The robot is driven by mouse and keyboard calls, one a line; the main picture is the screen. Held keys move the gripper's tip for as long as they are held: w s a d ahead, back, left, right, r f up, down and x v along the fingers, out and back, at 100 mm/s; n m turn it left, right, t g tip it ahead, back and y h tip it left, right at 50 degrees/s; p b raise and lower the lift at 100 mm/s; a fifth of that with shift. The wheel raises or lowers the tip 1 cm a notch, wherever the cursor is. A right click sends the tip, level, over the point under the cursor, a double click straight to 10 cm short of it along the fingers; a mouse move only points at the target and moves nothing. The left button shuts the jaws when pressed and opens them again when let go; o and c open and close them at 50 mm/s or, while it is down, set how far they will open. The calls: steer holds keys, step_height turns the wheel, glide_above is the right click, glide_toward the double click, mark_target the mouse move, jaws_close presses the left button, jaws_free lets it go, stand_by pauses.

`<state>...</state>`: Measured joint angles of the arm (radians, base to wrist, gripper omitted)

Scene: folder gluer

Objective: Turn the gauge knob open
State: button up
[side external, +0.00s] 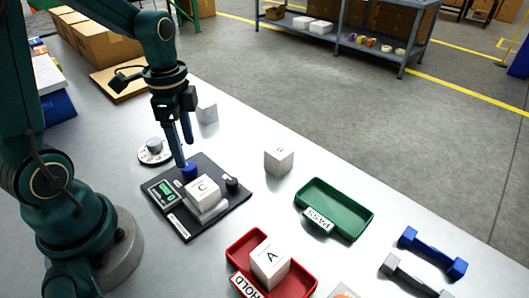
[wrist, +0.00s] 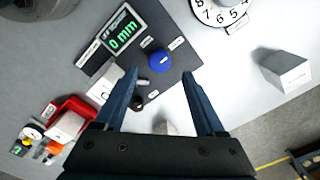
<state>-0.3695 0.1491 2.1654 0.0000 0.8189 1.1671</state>
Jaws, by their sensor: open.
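The gauge is a dark plate (side external: 178,222) with a lit green display (wrist: 124,34) reading "0 mm". A round blue knob (side external: 190,173) stands on its far side; in the wrist view it (wrist: 160,61) lies just beyond and between my fingertips. A white block marked C (side external: 202,190) sits on the gauge. My gripper (side external: 184,152) is open and empty, pointing down above the blue knob. I cannot tell which knob the task means.
A numbered white dial (side external: 153,150) lies beside the gauge. White blocks (side external: 279,160) stand nearby. A red HOLD tray (side external: 303,284) holds block A (side external: 270,262). A green PASS tray (side external: 345,199) is empty. Blue (side external: 432,252) and grey tools lie at the right.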

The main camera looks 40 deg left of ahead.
mark_target(189, 170)
steer(key=shift+s+f, duration=0.1)
steer(key=shift+f, duration=2.5)
jaws_close()
